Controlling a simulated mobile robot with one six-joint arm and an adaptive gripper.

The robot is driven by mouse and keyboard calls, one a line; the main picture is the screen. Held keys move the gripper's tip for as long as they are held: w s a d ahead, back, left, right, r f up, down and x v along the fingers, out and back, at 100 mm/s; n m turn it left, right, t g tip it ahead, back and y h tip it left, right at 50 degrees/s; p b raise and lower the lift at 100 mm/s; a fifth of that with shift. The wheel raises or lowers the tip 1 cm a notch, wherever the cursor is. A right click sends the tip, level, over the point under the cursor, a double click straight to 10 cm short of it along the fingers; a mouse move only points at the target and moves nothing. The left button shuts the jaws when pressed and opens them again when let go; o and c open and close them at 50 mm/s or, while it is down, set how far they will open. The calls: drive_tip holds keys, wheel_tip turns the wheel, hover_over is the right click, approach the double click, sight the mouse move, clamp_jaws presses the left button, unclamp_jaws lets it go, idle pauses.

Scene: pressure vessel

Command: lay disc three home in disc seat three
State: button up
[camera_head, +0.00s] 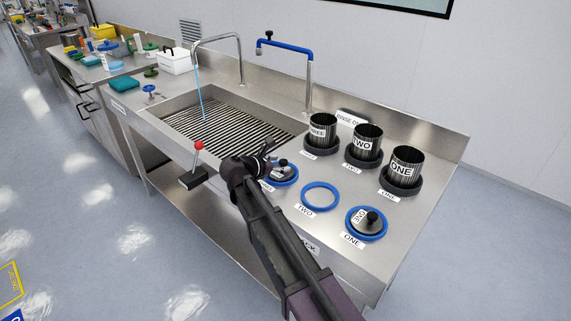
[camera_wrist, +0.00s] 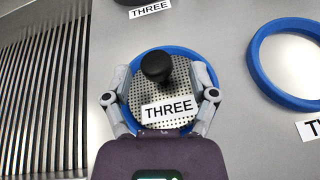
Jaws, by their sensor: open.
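Disc three (camera_wrist: 146,96) is a perforated metal disc with a black knob and a THREE label. In the wrist view it lies within the blue ring of disc seat three (camera_wrist: 185,53). I cannot tell whether it lies fully flat. My gripper (camera_wrist: 160,84) is open, with one finger on each side of the disc and its knob, not closed on the knob. In the head view my gripper (camera_head: 268,160) is over disc seat three (camera_head: 291,180), and my arm hides part of the seat. Disc three (camera_head: 283,171) shows partly there.
Disc seat two (camera_head: 320,196) is an empty blue ring. Disc one (camera_head: 371,222) lies in its seat at the right. Vessels labelled THREE (camera_head: 322,132), TWO (camera_head: 365,144) and ONE (camera_head: 404,170) stand behind. A slatted sink (camera_head: 225,125) is left; a red-knobbed lever (camera_head: 197,160) stands at the front edge.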

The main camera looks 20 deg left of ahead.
drive_tip(key=p+v, duration=0.3)
drive_tip(key=v, duration=0.7)
drive_tip(key=shift+s+a+r+p, duration=0.2)
drive_tip(key=shift+s+p, duration=0.1)
drive_tip(key=shift+p, duration=0.1)
drive_tip(key=shift+w+r, duration=0.15)
